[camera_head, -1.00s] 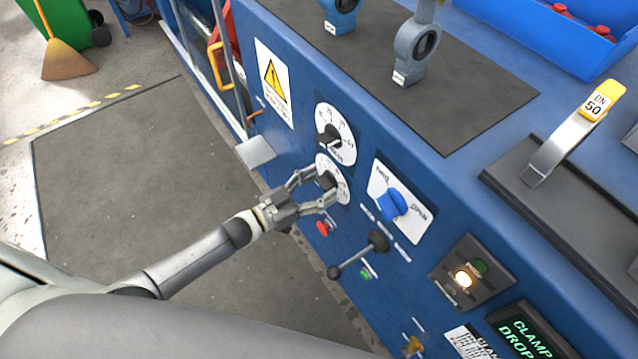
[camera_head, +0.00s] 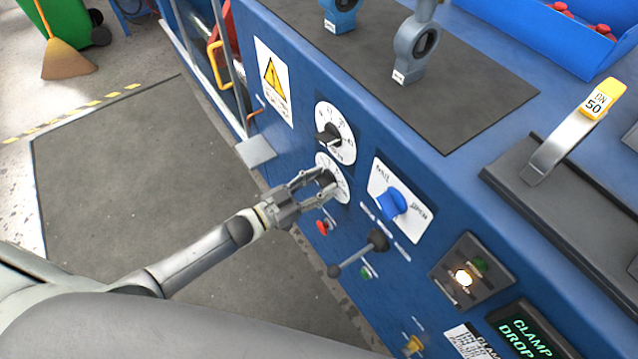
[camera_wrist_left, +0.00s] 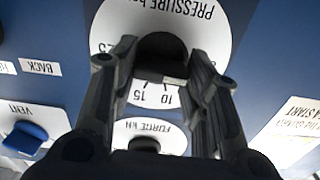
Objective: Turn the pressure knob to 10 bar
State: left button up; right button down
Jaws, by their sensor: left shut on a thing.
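The pressure dial is a white round plate (camera_wrist_left: 210,25) marked PRESSURE, upside down in the left wrist view. Its black knob (camera_wrist_left: 162,50) sits between my left fingers, one on each side. A pale mark on the knob's edge lies close to the printed 10, beside the 15; I cannot tell its exact alignment. In the head view my left gripper (camera_head: 327,181) is shut on this knob at the lower dial (camera_head: 342,188) and hides much of it. My right gripper is not in view.
The force dial (camera_head: 345,147) with its own black knob is just above. A blue switch (camera_head: 391,204), a red button (camera_head: 322,227) and a black-knobbed lever (camera_head: 378,240) are close by on the blue panel. A grey plate (camera_head: 255,151) juts out left of the dials.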

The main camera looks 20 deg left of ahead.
pick_arm(q)
jog(key=m, duration=0.3)
jog(key=shift+m+b, duration=0.3)
jog(key=shift+b, duration=0.1)
jog(key=m+b, duration=0.1)
jog(key=m, duration=0.2)
jog(key=shift+s+f+m, duration=0.1)
jog(key=shift+m, duration=0.2)
jog(key=m+b, duration=0.1)
jog(key=m, duration=0.2)
jog(key=shift+d, duration=0.1)
jog(key=shift+m+b, duration=0.55)
jog(key=shift+m, duration=1.15)
jog(key=o, duration=1)
